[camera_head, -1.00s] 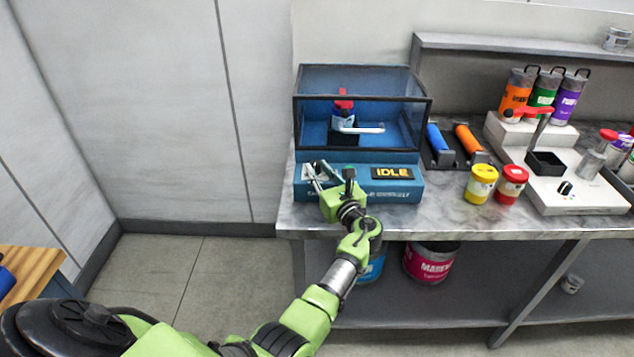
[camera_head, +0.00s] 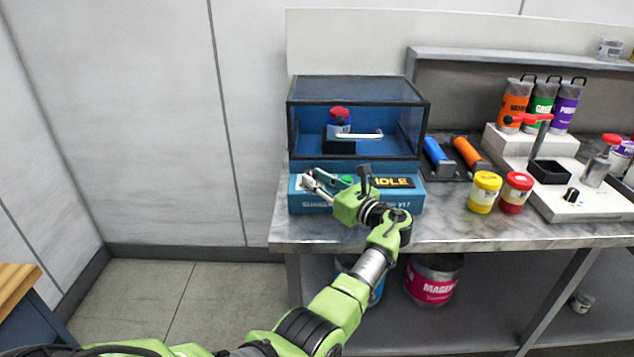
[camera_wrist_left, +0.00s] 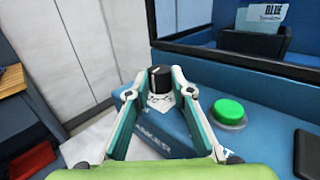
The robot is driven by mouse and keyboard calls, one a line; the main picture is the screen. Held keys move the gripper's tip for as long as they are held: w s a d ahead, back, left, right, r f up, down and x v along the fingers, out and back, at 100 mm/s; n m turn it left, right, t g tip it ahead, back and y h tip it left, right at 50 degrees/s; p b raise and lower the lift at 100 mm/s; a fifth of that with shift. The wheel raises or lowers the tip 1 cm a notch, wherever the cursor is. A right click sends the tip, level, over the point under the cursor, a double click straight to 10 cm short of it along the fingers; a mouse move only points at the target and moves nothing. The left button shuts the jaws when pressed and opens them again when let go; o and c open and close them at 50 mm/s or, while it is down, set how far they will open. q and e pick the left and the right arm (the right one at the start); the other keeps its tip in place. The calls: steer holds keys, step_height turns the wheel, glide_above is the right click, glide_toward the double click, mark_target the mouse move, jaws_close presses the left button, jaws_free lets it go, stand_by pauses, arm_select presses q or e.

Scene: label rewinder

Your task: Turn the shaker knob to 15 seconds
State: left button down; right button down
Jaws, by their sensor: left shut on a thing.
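The shaker (camera_head: 357,203) is a blue box with a clear dark-framed cover at the back left of the bench. Its front panel has a display reading IDLE (camera_head: 394,183) and a green button, seen in the left wrist view (camera_wrist_left: 229,111). The black knob (camera_wrist_left: 160,78) with a light pointer line sits on a white dial at the panel's left end; the dial marks are too small to read. My left gripper (camera_head: 309,180) is at that end, its fingers shut around the knob, one on each side, in the left wrist view (camera_wrist_left: 158,88). The hand hides the knob in the head view.
Blue and orange rollers (camera_head: 437,152), a yellow jar (camera_head: 484,192) and a red jar (camera_head: 515,192) stand to the right. The bench's front edge lies under my left arm.

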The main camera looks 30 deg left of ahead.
arm_select(q)
steer(key=shift+r, duration=0.1)
steer(key=c, duration=1.8)
jaws_free()
steer(key=shift+a, duration=0.1)
steer(key=v, duration=1.2)
